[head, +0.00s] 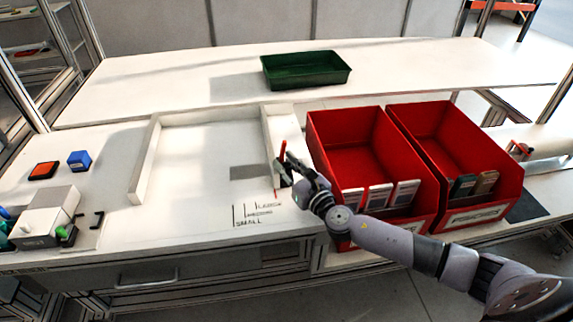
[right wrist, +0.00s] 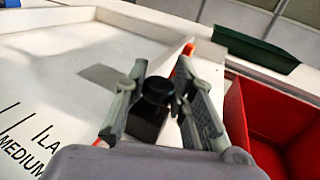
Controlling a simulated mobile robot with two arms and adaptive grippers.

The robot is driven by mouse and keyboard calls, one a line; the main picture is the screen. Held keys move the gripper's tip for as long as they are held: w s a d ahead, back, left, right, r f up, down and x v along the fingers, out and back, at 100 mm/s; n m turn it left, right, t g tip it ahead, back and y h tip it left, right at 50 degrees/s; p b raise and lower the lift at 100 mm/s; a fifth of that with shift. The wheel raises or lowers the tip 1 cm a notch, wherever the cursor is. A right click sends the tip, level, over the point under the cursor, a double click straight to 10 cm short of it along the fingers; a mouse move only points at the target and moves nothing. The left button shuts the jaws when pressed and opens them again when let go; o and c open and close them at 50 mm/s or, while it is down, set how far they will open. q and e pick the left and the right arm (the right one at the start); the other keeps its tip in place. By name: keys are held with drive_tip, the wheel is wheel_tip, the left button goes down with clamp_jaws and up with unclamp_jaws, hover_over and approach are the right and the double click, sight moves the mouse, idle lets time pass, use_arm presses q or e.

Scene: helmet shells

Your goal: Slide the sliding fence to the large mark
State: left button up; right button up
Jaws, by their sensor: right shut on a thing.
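The sliding fence (head: 283,124) is a white bar at the right side of a shallow white fixture. It stands to the right of the large mark (head: 257,208), whose line and label are on the white surface near the front edge. The label shows partly in the right wrist view (right wrist: 42,134). My right gripper (head: 285,172) is at the fence's near part. In the right wrist view my right gripper (right wrist: 158,100) is shut on a black knob (right wrist: 157,90) on the fence. Red parts (right wrist: 183,66) show beside the knob. My left gripper is not in view.
Two red bins (head: 348,142) holding small boxes stand close to the right of the fence. A green tray (head: 305,70) sits at the back. A grey patch (head: 249,172) lies left of the fence. The fixture's surface up to its left wall (head: 143,165) looks clear.

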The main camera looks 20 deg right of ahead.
clamp_jaws()
drive_tip(key=shift+a+r, duration=0.1)
drive_tip(key=shift+a, duration=0.2)
drive_tip(key=a+p, duration=0.1)
drive_tip(key=a, duration=0.1)
drive_tip(key=w+a, duration=0.1)
drive_tip(key=a, duration=0.1)
drive_tip(key=shift+w+p, duration=0.1)
drive_tip(key=shift+p, duration=0.3)
drive_tip(key=shift+w+a, duration=0.1)
drive_tip(key=shift+a, duration=0.35)
drive_tip(key=o, duration=0.7)
unclamp_jaws()
drive_tip(key=shift+c, duration=0.2)
